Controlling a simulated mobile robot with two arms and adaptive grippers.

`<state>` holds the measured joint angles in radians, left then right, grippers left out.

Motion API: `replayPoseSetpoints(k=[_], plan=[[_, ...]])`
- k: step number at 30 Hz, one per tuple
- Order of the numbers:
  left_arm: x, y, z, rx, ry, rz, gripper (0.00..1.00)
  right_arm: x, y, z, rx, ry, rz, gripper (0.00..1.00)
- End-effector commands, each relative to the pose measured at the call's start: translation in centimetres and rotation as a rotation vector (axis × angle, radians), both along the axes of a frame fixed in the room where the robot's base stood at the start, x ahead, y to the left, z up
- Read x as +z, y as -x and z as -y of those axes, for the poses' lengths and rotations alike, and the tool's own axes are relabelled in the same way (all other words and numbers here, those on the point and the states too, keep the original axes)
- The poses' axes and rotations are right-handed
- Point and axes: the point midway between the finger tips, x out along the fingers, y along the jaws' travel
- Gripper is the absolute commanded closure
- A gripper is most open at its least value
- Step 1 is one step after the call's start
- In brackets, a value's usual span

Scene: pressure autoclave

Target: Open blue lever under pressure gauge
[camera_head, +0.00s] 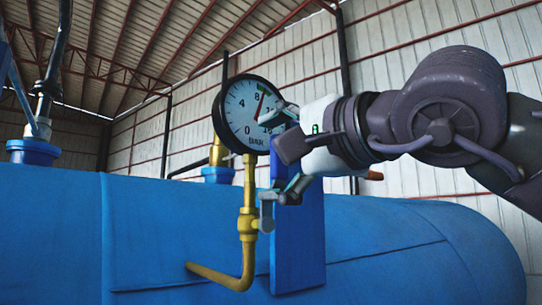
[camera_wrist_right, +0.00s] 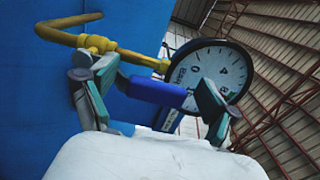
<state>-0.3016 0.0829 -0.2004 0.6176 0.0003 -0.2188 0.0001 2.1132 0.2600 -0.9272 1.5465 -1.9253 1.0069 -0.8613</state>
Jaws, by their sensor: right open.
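The pressure gauge (camera_head: 252,112) is round and white with a black rim, on a yellow pipe (camera_head: 249,195) above the blue tank. In the right wrist view the gauge (camera_wrist_right: 203,72) is behind one finger. A blue lever (camera_wrist_right: 157,93) shows there as a short bar near the yellow pipe. My right gripper (camera_head: 277,155) is open, close to the gauge and pipe. In its wrist view the lever lies between the fingers of the gripper (camera_wrist_right: 153,88); I cannot tell whether they touch it. In the head view the lever is not clearly distinct. My left gripper is not visible.
The blue tank (camera_head: 145,235) fills the lower part of the head view. A tall blue plate (camera_head: 298,250) stands right of the yellow pipe, behind the right gripper. Another pipe fitting (camera_head: 33,150) is at the far left. Open air lies above the tank.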

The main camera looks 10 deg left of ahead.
Motion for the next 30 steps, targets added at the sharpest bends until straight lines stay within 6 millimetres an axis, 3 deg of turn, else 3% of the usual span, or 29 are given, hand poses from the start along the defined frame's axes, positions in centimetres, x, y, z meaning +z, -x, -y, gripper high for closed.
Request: replayPoseSetpoints(k=[18,30], plan=[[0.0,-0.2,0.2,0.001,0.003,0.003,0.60,0.0,6.6,8.5,-0.001,-0.001,0.002,0.12],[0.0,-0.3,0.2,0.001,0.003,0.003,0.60,0.0,7.3,9.2,0.000,0.001,0.001,0.12]])
